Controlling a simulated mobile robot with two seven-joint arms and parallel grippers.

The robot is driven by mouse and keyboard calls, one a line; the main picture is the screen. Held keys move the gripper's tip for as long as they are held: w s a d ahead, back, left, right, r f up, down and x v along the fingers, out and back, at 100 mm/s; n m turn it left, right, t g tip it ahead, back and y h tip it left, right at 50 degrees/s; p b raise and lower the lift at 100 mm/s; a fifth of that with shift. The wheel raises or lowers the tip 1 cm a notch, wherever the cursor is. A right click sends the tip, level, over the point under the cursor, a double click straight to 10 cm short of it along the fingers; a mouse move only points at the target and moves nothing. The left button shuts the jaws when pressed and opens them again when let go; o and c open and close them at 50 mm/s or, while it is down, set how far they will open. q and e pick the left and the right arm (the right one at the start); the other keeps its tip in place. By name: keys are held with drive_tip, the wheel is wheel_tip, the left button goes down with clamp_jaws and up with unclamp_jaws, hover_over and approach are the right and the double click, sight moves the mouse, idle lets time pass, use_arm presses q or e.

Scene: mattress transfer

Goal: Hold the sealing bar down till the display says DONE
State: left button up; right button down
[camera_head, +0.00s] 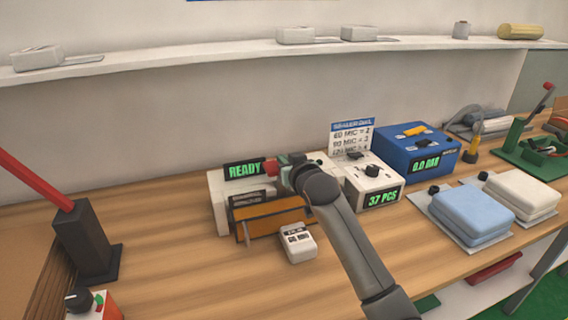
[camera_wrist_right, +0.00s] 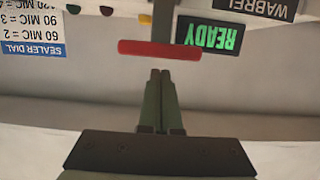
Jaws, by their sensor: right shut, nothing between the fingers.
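The sealer (camera_head: 218,205) is a pale machine left of centre on the wooden bench. Its display (camera_head: 243,169) reads READY in green and shows upside down in the wrist view (camera_wrist_right: 210,36). The sealing bar's red handle (camera_wrist_right: 160,48) lies crosswise in the wrist view; in the head view my gripper partly hides it. My right gripper (camera_wrist_right: 160,72) is shut and empty, its fingertips close to the red handle; I cannot tell whether they touch. In the head view the right gripper (camera_head: 284,166) is beside the display. My left gripper is not in view.
An orange-brown panel (camera_head: 272,221) is at the sealer's front, with a small white box (camera_head: 298,243) beside it. A white counter reading 37 PCS (camera_head: 373,188) and a blue machine (camera_head: 417,150) stand to the right. A black post (camera_head: 86,240) with a red lever stands left.

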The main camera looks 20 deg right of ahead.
drive_tip(key=shift+f, duration=0.4)
wheel_tip(320, 180, down, 4)
drive_tip(key=shift+r+b, duration=0.15)
drive_tip(key=shift+b, duration=0.35)
drive_tip(key=shift+f, duration=0.2)
idle(0.9)
drive_tip(key=shift+r, duration=0.15)
idle(0.3)
wheel_tip(320, 180, up, 4)
drive_tip(key=p, duration=0.4)
drive_tip(key=v, duration=1)
